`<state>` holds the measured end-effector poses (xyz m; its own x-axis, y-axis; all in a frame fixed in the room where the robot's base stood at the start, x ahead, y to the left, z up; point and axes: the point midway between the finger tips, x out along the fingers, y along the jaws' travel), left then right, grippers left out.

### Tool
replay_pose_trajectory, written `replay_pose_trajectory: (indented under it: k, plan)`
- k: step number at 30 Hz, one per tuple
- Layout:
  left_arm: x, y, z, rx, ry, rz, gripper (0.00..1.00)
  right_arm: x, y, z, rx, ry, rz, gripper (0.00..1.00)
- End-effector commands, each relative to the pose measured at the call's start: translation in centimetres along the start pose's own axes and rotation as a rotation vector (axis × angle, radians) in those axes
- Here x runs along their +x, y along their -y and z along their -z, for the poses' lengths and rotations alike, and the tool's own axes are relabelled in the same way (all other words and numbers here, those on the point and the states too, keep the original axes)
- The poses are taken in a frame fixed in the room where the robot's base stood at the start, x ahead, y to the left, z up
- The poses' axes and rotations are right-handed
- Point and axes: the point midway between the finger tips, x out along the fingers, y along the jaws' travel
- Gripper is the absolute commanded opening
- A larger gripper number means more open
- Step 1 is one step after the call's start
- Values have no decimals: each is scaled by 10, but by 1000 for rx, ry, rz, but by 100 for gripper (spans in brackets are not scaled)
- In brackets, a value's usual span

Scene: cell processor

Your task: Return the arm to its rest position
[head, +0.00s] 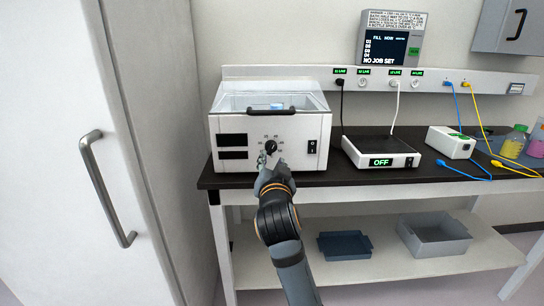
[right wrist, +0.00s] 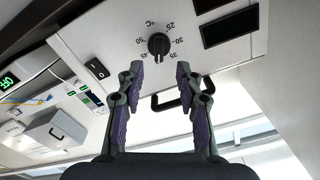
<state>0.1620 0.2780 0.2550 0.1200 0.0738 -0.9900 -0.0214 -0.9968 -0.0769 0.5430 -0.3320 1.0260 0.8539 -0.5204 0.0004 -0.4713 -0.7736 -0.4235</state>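My right arm reaches up from the bottom of the head view to the front of a white box-shaped device with a clear lid (head: 268,100). My right gripper (head: 270,162) is just in front of its black temperature dial (head: 271,146). In the right wrist view the gripper (right wrist: 155,80) is open, its two purple-padded fingers apart with nothing between them. The dial (right wrist: 158,44) lies beyond the fingertips and appears apart from them. My left gripper is in neither view.
A black rocker switch (head: 312,146) is right of the dial. The dark bench (head: 440,178) also carries a flat unit marked OFF (head: 380,151), a small white box (head: 450,142) with cables, and bottles (head: 514,142). A tall cabinet with a handle (head: 108,190) stands left. Trays (head: 345,245) lie on the lower shelf.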

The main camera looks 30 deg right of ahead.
Motion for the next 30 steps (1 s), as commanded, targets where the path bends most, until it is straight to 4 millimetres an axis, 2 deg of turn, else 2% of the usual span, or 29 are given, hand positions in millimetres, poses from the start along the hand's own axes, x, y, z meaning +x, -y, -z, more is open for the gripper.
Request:
replay_pose_trajectory:
  k: [6,22,23,26,29,30]
  plan:
    - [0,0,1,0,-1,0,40,-14,-1,1,0,0,-3,36]
    - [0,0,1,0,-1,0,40,-12,-1,-3,-9,6,-2,36]
    - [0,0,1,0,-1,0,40,-10,-1,-9,-20,16,-2,36]
    - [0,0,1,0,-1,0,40,5,-2,-53,-99,92,6,36]
    - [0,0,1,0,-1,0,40,22,-12,-132,-228,225,25,36]
    - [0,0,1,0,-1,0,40,26,-19,-167,-281,285,35,36]
